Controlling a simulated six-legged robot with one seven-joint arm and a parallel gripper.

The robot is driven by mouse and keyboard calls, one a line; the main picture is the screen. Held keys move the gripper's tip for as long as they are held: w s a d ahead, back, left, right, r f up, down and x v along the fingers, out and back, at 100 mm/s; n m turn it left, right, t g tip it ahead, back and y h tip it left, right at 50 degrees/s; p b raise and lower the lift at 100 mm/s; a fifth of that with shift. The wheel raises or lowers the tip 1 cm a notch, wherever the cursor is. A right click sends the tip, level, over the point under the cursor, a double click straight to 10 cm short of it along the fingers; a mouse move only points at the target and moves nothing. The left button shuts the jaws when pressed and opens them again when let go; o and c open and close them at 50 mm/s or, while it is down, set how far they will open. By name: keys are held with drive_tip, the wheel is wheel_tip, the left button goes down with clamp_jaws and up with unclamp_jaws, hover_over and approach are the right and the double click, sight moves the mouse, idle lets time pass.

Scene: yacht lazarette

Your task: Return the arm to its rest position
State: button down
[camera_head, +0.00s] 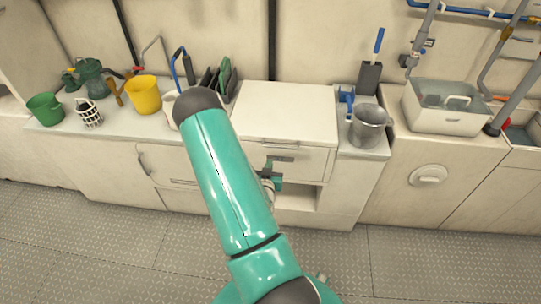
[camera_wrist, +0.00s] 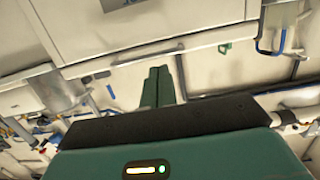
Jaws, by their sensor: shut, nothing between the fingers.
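My teal arm crosses the middle of the head view, rising from the bottom and bending at a dark elbow above the counter. My gripper (camera_wrist: 160,86) shows in the wrist view with its two green fingers side by side, shut and empty. In the head view only a small part of the wrist and gripper end shows beside the arm, in front of the white cabinet (camera_head: 285,112); the rest is hidden behind the arm link. I cannot tell its exact distance from the cabinet front.
The left counter holds a green bucket (camera_head: 45,109), a white basket (camera_head: 88,113), a yellow bucket (camera_head: 143,95) and a dark rack (camera_head: 218,82). A metal bucket (camera_head: 368,125) and a grey sink box (camera_head: 444,107) stand right. An open recess (camera_head: 298,197) is below the cabinet. The floor (camera_head: 125,245) is clear.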

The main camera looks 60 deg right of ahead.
drive_tip(key=shift+s+a+f, duration=0.15)
drive_tip(key=shift+a, duration=0.1)
drive_tip(key=w+a+r+t+y, duration=0.1)
drive_tip(key=w+a+r+y, duration=0.1)
drive_tip(key=w+a+r, duration=0.3)
drive_tip(key=w+a+r+y, duration=0.2)
drive_tip(key=w+r, duration=0.2)
drive_tip(key=w, duration=0.3)
drive_tip(key=w+a+r+n+y, duration=0.2)
drive_tip(key=a+r+y, duration=0.1)
drive_tip(key=a+r, duration=0.35)
drive_tip(key=w+a+r+n+y, duration=0.2)
drive_tip(key=a+r, duration=0.3)
drive_tip(key=a, duration=0.2)
drive_tip(key=s+a+r+n+y, duration=0.2)
drive_tip(key=s+a+r, duration=0.1)
drive_tip(key=a+r, duration=0.3)
drive_tip(key=s+a+r+n+y, duration=0.2)
drive_tip(key=s+a+r, duration=0.15)
drive_tip(key=a, duration=0.45)
drive_tip(key=s+a+r+n+g+y, duration=0.1)
drive_tip(key=s+a+r+n, duration=0.3)
drive_tip(key=s, duration=1)
drive_tip(key=a+r+g, duration=0.1)
drive_tip(key=a+r, duration=0.1)
drive_tip(key=a, duration=0.1)
drive_tip(key=shift+r+n+g, duration=0.15)
drive_tip(key=shift+n+g, duration=0.15)
drive_tip(key=shift+w+a, duration=0.1)
drive_tip(key=shift+w, duration=0.1)
